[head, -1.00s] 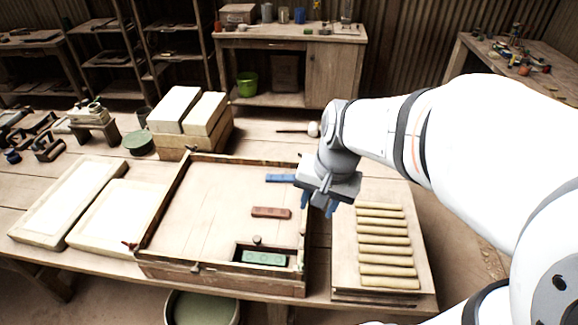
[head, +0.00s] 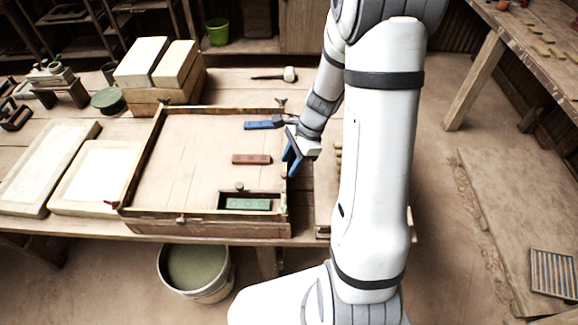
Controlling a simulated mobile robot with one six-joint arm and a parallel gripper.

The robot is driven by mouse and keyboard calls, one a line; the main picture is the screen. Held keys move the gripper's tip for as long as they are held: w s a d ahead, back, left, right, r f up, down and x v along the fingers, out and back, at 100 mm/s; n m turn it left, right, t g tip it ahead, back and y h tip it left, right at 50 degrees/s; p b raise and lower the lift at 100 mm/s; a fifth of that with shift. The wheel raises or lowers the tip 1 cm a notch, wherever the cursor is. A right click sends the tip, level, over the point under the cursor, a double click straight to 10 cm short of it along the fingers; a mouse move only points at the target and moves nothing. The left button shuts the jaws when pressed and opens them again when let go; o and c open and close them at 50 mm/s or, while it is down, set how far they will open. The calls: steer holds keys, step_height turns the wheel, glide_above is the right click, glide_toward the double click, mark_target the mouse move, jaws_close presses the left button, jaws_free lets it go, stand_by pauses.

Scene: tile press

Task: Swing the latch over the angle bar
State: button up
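A shallow wooden press frame (head: 205,216) lies on the bench. Small dark fittings sit on its rim: a red-ended piece (head: 112,204) at the front left corner, a knob (head: 182,220) on the front and a dark piece (head: 281,102) at the back right. I cannot tell which is the latch, nor pick out the angle bar. Blue (head: 262,124), red (head: 251,159) and green (head: 248,204) blocks lie along the frame's right side. My gripper (head: 291,158), with blue fingers, is at the frame's right edge, beside the blue and red blocks. Its finger gap is unclear, and I see nothing held.
White slabs (head: 92,180) lie left of the frame, and white blocks (head: 142,60) stand behind it. A mallet (head: 275,75) lies at the back. My arm hides most of the board of rolls on the right. A bucket (head: 195,270) stands on the floor in front.

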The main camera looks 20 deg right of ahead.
mark_target(285, 174)
steer(key=shift+x, duration=1.5)
steer(key=shift+c, duration=0.3)
jaws_close()
steer(key=shift+d, duration=0.15)
